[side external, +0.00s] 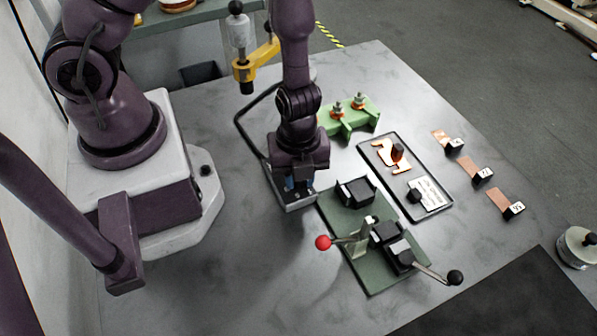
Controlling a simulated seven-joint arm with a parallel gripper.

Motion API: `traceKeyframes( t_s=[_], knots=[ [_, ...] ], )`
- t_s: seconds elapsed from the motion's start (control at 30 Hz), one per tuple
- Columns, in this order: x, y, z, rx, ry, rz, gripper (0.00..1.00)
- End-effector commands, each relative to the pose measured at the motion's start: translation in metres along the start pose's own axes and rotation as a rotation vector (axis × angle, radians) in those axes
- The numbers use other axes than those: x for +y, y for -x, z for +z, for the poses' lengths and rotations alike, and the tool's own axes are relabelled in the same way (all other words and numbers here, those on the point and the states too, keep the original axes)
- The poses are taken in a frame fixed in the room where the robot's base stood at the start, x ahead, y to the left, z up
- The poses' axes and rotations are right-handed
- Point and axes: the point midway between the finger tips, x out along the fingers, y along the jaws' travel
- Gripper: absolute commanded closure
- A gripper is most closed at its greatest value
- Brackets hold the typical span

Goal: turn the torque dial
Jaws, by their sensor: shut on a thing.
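My gripper (299,183) points down over a small grey box (297,206) left of the green fixture plate. Its fingers are shut on a small part at the top of this box, which I take to be the torque dial. The dial itself is hidden by the fingers and the wrist. Only the lower edge and front of the box show, with some blue near the fingertips.
A yellow-armed tool (258,60) hangs behind my arm, and a black cable (240,122) loops left of my wrist. The green plate (372,278) carries black blocks and levers. A black tray (405,178), a green stand (350,117) and copper strips (476,170) lie to the right.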

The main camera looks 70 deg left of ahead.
Motion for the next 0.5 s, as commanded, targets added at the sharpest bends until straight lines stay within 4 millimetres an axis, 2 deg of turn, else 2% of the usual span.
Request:
traceKeyframes(
  t_s=[0.4, 0.43, 0.5],
  knots=[
    [-0.0002, 0.0009, -0.0001, -0.001, -0.007, -0.002, 1.00],
    [-0.0002, 0.0008, -0.0001, -0.001, -0.007, -0.002, 0.71],
    [-0.0002, 0.0007, -0.0001, -0.001, -0.007, -0.002, 0.55]
  ],
)
